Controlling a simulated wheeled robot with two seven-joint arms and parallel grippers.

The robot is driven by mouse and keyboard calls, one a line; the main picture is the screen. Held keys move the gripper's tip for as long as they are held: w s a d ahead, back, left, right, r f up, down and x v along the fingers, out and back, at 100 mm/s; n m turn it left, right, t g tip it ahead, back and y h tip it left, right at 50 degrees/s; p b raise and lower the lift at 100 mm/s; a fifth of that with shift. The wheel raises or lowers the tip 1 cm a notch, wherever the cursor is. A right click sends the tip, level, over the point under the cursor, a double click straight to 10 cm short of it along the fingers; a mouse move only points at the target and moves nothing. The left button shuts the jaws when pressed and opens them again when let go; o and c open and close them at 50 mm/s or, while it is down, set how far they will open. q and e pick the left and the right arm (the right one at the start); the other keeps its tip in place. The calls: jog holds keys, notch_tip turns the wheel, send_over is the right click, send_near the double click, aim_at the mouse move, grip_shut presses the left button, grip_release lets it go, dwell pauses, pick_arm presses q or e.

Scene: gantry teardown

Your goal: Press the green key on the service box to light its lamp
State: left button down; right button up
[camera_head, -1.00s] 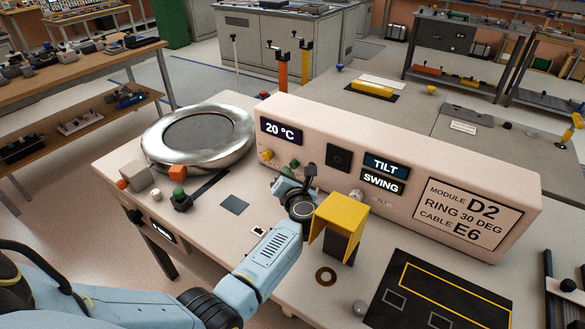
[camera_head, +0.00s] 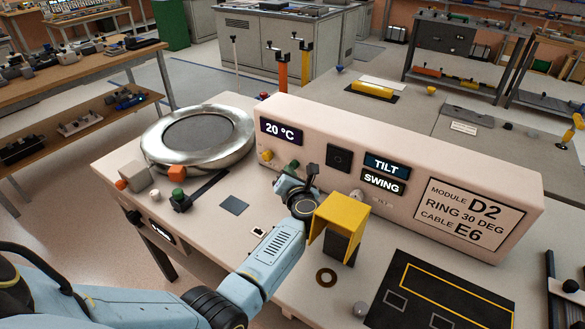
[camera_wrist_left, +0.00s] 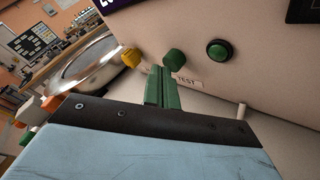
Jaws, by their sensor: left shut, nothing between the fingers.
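The service box (camera_head: 400,160) is the long beige box with lit displays along the back of the bench. In the left wrist view a round green key (camera_wrist_left: 218,50) in a dark ring sits on its front, up and right of a TEST label (camera_wrist_left: 187,82). A green knob (camera_wrist_left: 174,58) is left of it. My left gripper (camera_wrist_left: 163,88) is shut and empty, its green fingers pointing at the box front below the knob; I cannot tell whether they touch. In the head view the gripper (camera_head: 289,178) hides the key. I cannot make out a separate lamp. My right gripper is not in view.
A yellow bracket (camera_head: 341,214) stands close to the right of my left wrist. A silver ring (camera_head: 240,143) lies left of the box. A yellow knob (camera_wrist_left: 131,57) protrudes from the box front. A dark panel (camera_head: 470,310) lies at the front right.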

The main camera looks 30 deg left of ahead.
pick_arm(q)
jog(key=shift+w, duration=0.2)
jog(key=shift+s+r+p, duration=0.1)
jog(key=shift+s+p, duration=0.35)
jog(key=shift+s, duration=0.55)
jog(key=shift+s+a+p, duration=0.2)
jog(key=shift+s+p, duration=1.15)
jog(key=shift+s, duration=0.5)
jog(key=shift+s+a+p, duration=0.1)
jog(key=shift+s+p, duration=0.4)
jog(key=shift+s, duration=0.6)
